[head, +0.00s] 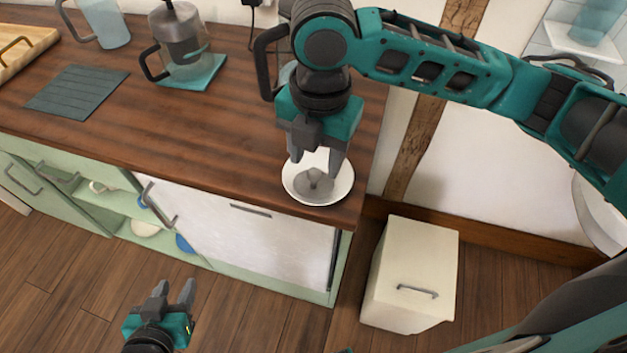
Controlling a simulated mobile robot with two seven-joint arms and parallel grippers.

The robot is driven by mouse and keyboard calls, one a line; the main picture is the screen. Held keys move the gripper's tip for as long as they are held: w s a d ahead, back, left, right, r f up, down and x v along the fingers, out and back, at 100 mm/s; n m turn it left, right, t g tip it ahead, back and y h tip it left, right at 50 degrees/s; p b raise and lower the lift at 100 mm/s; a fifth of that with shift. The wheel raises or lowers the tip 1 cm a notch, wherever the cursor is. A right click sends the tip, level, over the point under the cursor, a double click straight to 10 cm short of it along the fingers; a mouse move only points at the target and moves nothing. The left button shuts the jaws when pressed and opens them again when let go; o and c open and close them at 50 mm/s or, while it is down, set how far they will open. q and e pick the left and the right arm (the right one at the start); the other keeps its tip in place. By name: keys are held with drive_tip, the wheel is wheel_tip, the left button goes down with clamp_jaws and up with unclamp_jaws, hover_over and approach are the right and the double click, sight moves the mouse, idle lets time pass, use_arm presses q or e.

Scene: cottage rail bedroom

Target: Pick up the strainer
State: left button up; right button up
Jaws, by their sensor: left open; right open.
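A small grey object that looks like the strainer (316,184) lies in a round white dish (339,193) near the right front corner of the wooden counter. My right gripper (317,164) points down over the dish. Its fingers are open, with their tips close above the strainer; I cannot tell whether they touch it. Part of the dish's far side is hidden by the gripper. My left gripper (176,291) is open and empty, low in front of the cabinets, well away from the dish.
A coffee press (180,37) on a teal mat, a dark slatted mat (76,91), a glass jug (104,22) and a wooden board (25,50) sit farther left on the counter (170,130). A dark-handled vessel stands behind my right gripper. A cream bin (412,265) stands on the floor.

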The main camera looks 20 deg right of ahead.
sight(315, 171)
drive_tip(key=f, duration=0.3)
drive_tip(key=shift+w+f, duration=0.25)
drive_tip(key=shift+f, duration=0.05)
drive_tip(key=shift+c, duration=0.5)
clamp_jaws()
